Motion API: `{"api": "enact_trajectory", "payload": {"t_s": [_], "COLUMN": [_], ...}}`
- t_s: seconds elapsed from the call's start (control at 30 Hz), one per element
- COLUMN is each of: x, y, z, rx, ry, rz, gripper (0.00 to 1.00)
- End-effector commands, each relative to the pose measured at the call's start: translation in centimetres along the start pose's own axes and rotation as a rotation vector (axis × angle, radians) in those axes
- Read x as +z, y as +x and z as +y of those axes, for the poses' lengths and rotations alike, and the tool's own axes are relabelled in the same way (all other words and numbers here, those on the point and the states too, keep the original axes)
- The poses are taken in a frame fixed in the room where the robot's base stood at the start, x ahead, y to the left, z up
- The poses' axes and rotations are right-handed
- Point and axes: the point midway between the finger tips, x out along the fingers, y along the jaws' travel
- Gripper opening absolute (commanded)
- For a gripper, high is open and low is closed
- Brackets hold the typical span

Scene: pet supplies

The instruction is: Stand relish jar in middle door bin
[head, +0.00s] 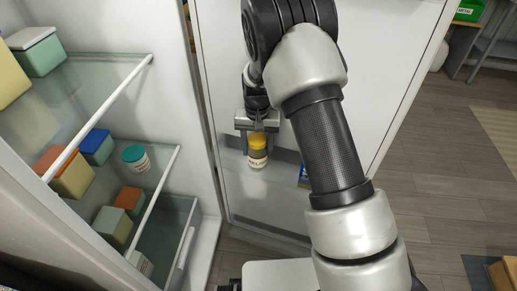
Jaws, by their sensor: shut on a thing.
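The relish jar (258,158), with a yellow lid and a pale label with dark lettering, is upright below my gripper (257,131). My gripper points down along the inside of the open fridge door (225,60) and is shut on the jar at its lid. The jar is in front of or within a see-through door bin (233,170). I cannot tell whether its base touches the bin floor. My arm hides part of the door and the bin's right portion.
A blue item (303,172) stands to the right of the jar, partly behind my arm. At left, glass fridge shelves hold several lidded containers and a teal-lidded jar (135,157). Wooden floor (440,150) is open at right.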

Motion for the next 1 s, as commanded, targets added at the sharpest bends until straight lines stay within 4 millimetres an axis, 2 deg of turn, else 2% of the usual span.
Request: {"api": "enact_trajectory", "payload": {"t_s": [0.1, 0.13, 0.2, 0.23, 0.47, 0.63, 0.77, 1.0], "x": [0.0, 0.0, 0.0, 0.0, 0.0, -0.1, -0.1, -0.1], "y": [0.3, 0.3, 0.2, 0.3, 0.2, -0.8, -3.1, -8.3], "z": [0.0, 0.0, 0.0, 0.0, 0.0, 0.0, 0.0, 0.0], "rx": [0.000, 0.000, 0.000, 0.000, 0.000, -0.001, -0.002, -0.001], "ry": [0.000, 0.000, 0.000, 0.000, 0.000, 0.000, 0.001, 0.000], "rz": [0.001, 0.000, 0.000, 0.000, 0.000, 0.001, 0.003, 0.003], "gripper": [0.17, 0.57, 0.69, 0.71, 0.71, 0.71, 0.71, 0.71]}}
